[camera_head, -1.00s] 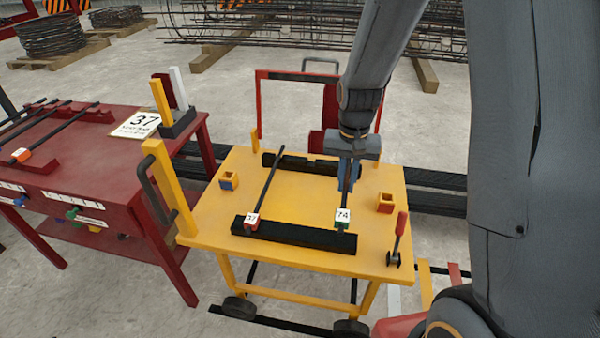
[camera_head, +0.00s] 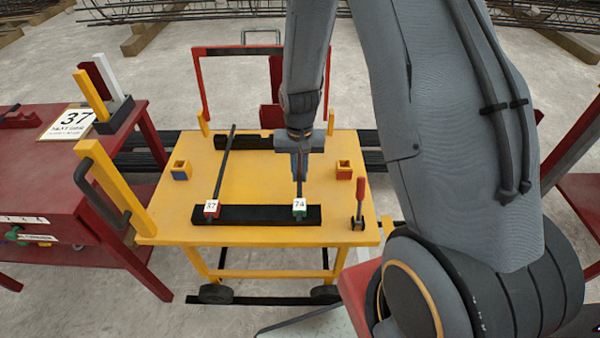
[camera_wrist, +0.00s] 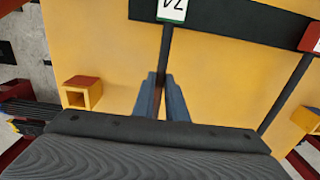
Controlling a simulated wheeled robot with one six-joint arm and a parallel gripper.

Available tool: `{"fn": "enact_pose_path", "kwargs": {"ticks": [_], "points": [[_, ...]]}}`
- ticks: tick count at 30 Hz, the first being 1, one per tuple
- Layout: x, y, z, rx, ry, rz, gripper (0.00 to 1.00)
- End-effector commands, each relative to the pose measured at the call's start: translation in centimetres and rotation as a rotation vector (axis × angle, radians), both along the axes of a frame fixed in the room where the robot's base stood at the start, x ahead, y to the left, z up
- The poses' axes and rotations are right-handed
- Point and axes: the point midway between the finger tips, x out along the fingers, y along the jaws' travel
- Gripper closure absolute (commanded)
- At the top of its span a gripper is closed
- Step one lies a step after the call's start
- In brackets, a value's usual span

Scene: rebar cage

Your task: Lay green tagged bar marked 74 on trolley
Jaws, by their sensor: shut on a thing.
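The bar with a green tag marked 74 (camera_head: 299,206) lies over the trolley, its tagged end at the black front rest (camera_head: 255,215). My gripper (camera_head: 300,178) points down over the yellow trolley (camera_head: 245,183) and is shut on this bar behind the tag. In the wrist view the two fingers (camera_wrist: 162,95) stand on either side of the dark bar (camera_wrist: 165,55), with the 74 tag (camera_wrist: 172,9) upside down at the top. The bar's far end is hidden by my arm. Whether it touches the rests fully, I cannot tell.
A red-tagged bar marked 37 (camera_head: 212,208) lies left of it on the same rests. Small square blocks (camera_head: 181,170) (camera_head: 344,170) and a red-handled lever (camera_head: 360,205) stand on the trolley. A red table (camera_head: 40,170) with a 37 sign is at left.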

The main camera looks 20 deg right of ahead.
Motion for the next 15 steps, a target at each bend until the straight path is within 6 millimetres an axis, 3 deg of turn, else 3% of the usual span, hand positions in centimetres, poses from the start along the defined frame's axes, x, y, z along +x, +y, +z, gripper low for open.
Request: {"fn": "enact_pose_path", "kwargs": {"ticks": [14,15], "points": [[0.1,-0.05,-0.81,0.0,-0.002,-0.001,1.0],[0.05,-0.05,-0.86,0.0,-0.001,-0.001,0.85]]}}
